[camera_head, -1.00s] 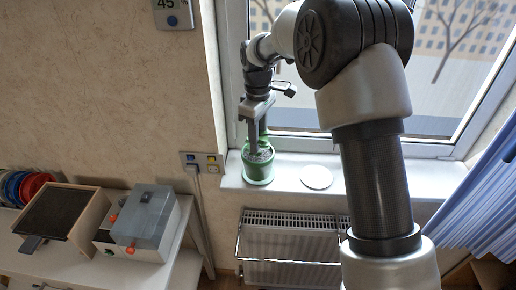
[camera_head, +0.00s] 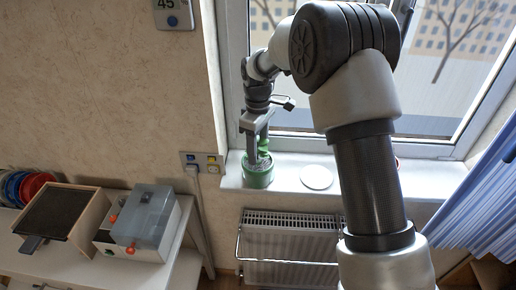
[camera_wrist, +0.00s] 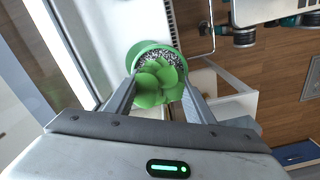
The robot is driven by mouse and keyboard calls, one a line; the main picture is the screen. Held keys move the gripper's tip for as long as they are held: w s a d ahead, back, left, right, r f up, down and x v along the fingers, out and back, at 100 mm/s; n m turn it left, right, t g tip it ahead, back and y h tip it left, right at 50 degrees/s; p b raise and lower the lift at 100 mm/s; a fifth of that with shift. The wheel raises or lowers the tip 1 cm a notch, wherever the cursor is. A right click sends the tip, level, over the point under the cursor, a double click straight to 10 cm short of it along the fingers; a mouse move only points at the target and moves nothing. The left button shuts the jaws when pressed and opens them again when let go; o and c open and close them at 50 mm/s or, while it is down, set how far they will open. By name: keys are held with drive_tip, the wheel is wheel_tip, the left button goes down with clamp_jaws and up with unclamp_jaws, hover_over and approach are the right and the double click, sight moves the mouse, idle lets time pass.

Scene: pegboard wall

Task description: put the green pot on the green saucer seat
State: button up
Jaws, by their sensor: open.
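The green pot (camera_head: 258,178) stands at the left end of the white windowsill. It looks upright, with a green leafy plant in speckled soil; the plant (camera_wrist: 160,83) also shows in the wrist view. My gripper (camera_head: 255,153) points down over the pot. In the wrist view its two fingers (camera_wrist: 163,88) are spread apart on either side of the plant and reach to the pot's rim. Whether they touch the pot I cannot tell. A green saucer seat cannot be made out apart from the pot; the pot and fingers hide what is beneath.
A round white saucer (camera_head: 316,177) lies on the sill (camera_head: 345,178) to the right of the pot. The window is behind, and a radiator (camera_head: 290,245) is below. A wall socket panel (camera_head: 203,163) is close on the left.

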drive_tip(key=shift+r, duration=0.1)
wheel_tip(320, 180, up, 12)
drive_tip(key=shift+f, duration=0.15)
drive_tip(key=s+d+r+m+t, duration=0.3)
drive_tip(key=s+d+r+m, duration=0.4)
drive_tip(key=s+d+r, duration=0.6)
drive_tip(key=s+d+f+m+t, duration=0.1)
drive_tip(key=s+d+f+m, duration=0.1)
drive_tip(key=s, duration=0.6)
drive_tip(key=s+d+f+m+t, duration=0.1)
drive_tip(key=s+m, duration=0.3)
drive_tip(key=s, duration=0.4)
drive_tip(key=shift+s+d+f+t, duration=0.3)
drive_tip(key=shift+d+f, duration=0.2)
drive_tip(key=shift+f, duration=0.3)
